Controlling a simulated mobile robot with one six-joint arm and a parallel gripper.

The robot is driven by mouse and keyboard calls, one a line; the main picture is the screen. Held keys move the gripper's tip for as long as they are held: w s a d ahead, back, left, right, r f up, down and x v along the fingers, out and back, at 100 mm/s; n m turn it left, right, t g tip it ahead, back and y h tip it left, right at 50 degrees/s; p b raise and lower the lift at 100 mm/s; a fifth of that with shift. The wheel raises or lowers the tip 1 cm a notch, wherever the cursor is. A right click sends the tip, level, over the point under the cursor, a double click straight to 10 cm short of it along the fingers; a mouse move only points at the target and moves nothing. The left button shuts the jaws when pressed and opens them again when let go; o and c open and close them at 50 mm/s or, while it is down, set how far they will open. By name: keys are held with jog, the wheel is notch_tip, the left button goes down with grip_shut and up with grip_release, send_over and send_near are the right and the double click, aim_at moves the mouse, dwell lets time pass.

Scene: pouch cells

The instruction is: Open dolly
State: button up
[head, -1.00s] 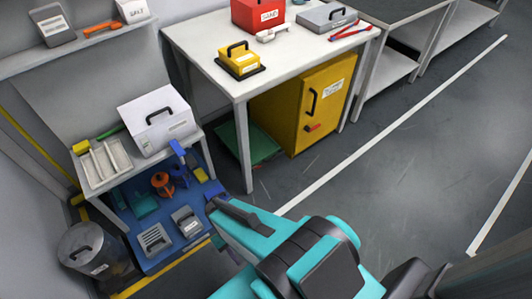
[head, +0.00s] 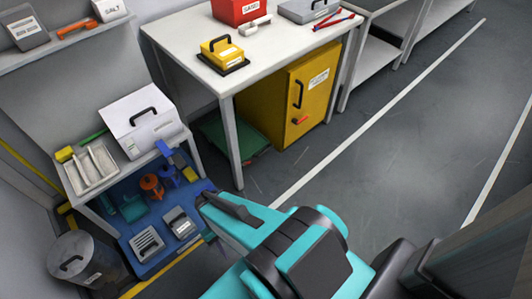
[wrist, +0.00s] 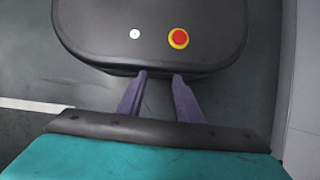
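I cannot make out for certain which thing is the dolly. A flat green thing (head: 222,136) lies low under the white table, beside the yellow cabinet, partly hidden by the table leg. My gripper (wrist: 159,75) shows in the wrist view with its two purple fingers apart and nothing between them. Behind the fingers is a dark rounded body with a red button, which looks like my own base. In the head view my teal arm reaches up from the bottom; its fingers are small and hard to see there.
A white table (head: 185,35) holds a red box (head: 240,10) and a yellow box (head: 222,50). The yellow cabinet (head: 305,95) below is shut. A low bench (head: 85,190) stands left, near a metal bin (head: 95,268). A grey-brown surface (head: 485,260) is close at lower right. Floor at right is clear.

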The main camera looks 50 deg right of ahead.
jog(key=w+d+f+m+t+y+b, duration=0.4)
jog(key=w+f+b, duration=0.3)
jog(key=w+f, duration=0.4)
jog(key=w+d+f+m+t+y+b, duration=0.2)
jog(key=w+d+t+b, duration=0.15)
jog(key=w+d, duration=0.35)
jog(key=w+d+f+m+t+y+b, duration=0.25)
jog(key=w+d+b, duration=0.2)
jog(key=d, duration=0.35)
jog(key=m+t+h+b, duration=0.4)
jog(key=m+t+b, duration=0.2)
jog(key=t+b, duration=0.45)
send_near(265, 151)
jog(key=d+f+v, duration=0.1)
jog(key=v, duration=0.3)
jog(key=shift+w+a+r+p, duration=0.2)
jog(key=shift+a+p, duration=0.1)
jog(key=shift+p, duration=0.2)
jog(key=shift+f, duration=0.1)
jog(key=b+x, duration=0.3)
jog(key=x, duration=1)
jog(key=shift+w+f, duration=0.15)
jog(key=shift+w, duration=0.25)
